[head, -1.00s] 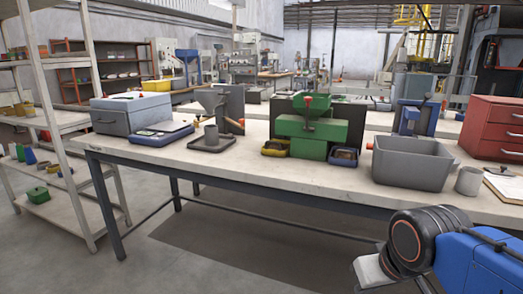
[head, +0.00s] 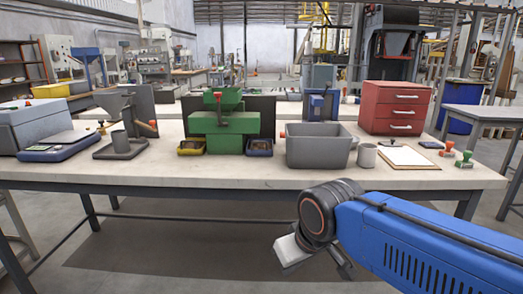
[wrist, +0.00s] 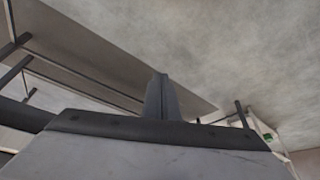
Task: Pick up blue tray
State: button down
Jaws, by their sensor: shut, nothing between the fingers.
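A small blue tray (head: 259,147) with brownish contents stands on the workbench, at the right foot of the green machine (head: 224,133). A similar yellow tray (head: 192,147) stands at the machine's left foot. My gripper (wrist: 162,82) is shut and empty in the wrist view, with its two fingers together. It is in front of the bench and below its top, apart from the blue tray. The wrist view shows the floor and bench frame, not the tray.
The workbench (head: 155,172) has a clear front strip. A grey bin (head: 318,151) is right of the blue tray, with a grey cup (head: 367,155), a clipboard (head: 405,157) and a red drawer unit (head: 395,108) further right. A blue-edged scale (head: 58,146) is at left.

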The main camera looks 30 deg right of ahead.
jog(key=c, duration=2.3)
grip_release()
jog(key=o, duration=0.6)
jog(key=shift+w+r, duration=0.25)
jog(key=shift+r, duration=0.05)
jog(key=o, duration=1.5)
jog(key=shift+m, duration=0.5)
jog(key=w+r, duration=0.3)
jog(key=r, duration=0.1)
jog(key=w+d+r, duration=0.1)
jog(key=w+r, duration=0.1)
jog(key=shift+w+r, duration=0.25)
jog(key=shift+w, duration=0.05)
jog(key=shift+o, duration=1)
jog(key=w+d+r+m, duration=0.1)
jog(key=w+d+r, duration=0.1)
jog(key=w+r, duration=0.5)
jog(key=shift+w+r+h, duration=0.4)
jog(key=shift+w, duration=0.05)
jog(key=w+d+r+m+g+h, duration=0.1)
jog(key=w+d+r+m, duration=0.15)
jog(key=w+r, duration=0.65)
jog(key=w+d+r+m, duration=0.1)
jog(key=w+d+r, duration=0.35)
jog(key=w, duration=0.75)
send_near(259, 154)
jog(key=shift+m+x, duration=0.25)
jog(key=shift+x, duration=3.55)
